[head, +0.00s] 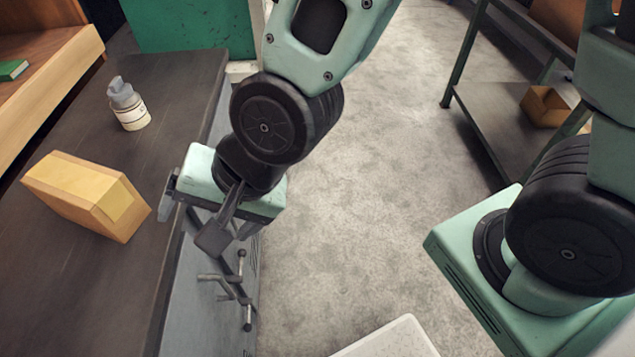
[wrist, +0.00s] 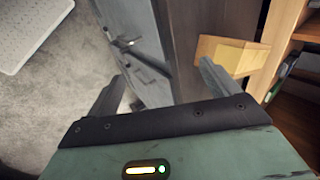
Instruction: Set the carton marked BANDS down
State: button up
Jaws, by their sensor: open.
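A tan carton (head: 87,193) rests on the dark bench top (head: 150,240) at the left in the head view. No marking can be read on the sides that show. The carton also shows in the wrist view (wrist: 228,54), beyond one fingertip. My gripper (head: 197,216) is over the bench's right edge, to the right of the carton and apart from it. Its fingers are spread wide with nothing between them. In the wrist view my gripper (wrist: 160,88) has the bench's grey side and the floor between its fingers.
A white and grey bottle (head: 130,106) stands on the bench behind the carton. A wooden shelf (head: 45,75) with a green book (head: 12,70) is at the far left. A metal rack (head: 500,130) stands at the right. A pale tray (head: 390,340) is low at the front.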

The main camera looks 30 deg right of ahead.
jog(key=s+d+r+n+g+h, duration=0.1)
jog(key=s+d+r+n+h, duration=0.1)
jog(key=d+n, duration=0.4)
jog(key=s+d+r+n+g+h, duration=0.2)
jog(key=s+d+n+h, duration=0.1)
jog(key=d+n, duration=0.3)
jog(key=d, duration=0.2)
jog(key=shift+s+d+h, duration=0.25)
jog(key=shift+d+h, duration=0.05)
jog(key=shift+d, duration=0.1)
